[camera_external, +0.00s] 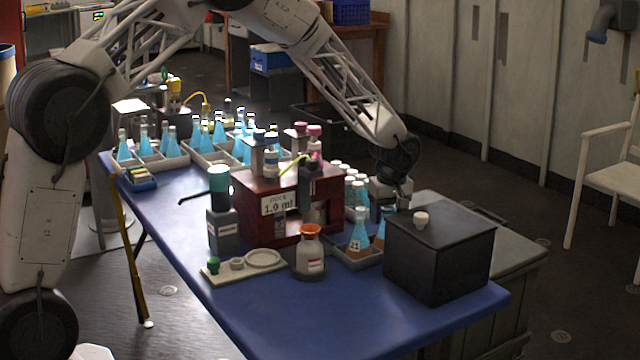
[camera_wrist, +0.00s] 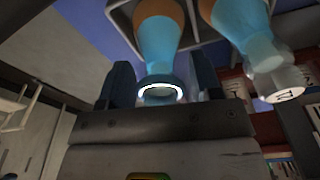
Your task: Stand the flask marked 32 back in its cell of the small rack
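The small grey rack (camera_external: 343,259) stands on the blue table, left of the black box. A blue flask with a label (camera_external: 358,240) stands at its left. An orange-and-blue flask (camera_external: 379,236) is at its right, partly hidden by the black box. My gripper (camera_external: 389,204) points down over this right flask. In the wrist view, my gripper (camera_wrist: 161,80) has its fingers on either side of a flask's neck (camera_wrist: 161,78), with narrow gaps showing. The other flask (camera_wrist: 240,35) has a pale marked top. I cannot read 32 on either flask.
White-capped bottles (camera_external: 352,183) and the red-brown stand (camera_external: 262,215) are close on the left. An orange-necked flask (camera_external: 310,250) stands in front. The table's front is clear.

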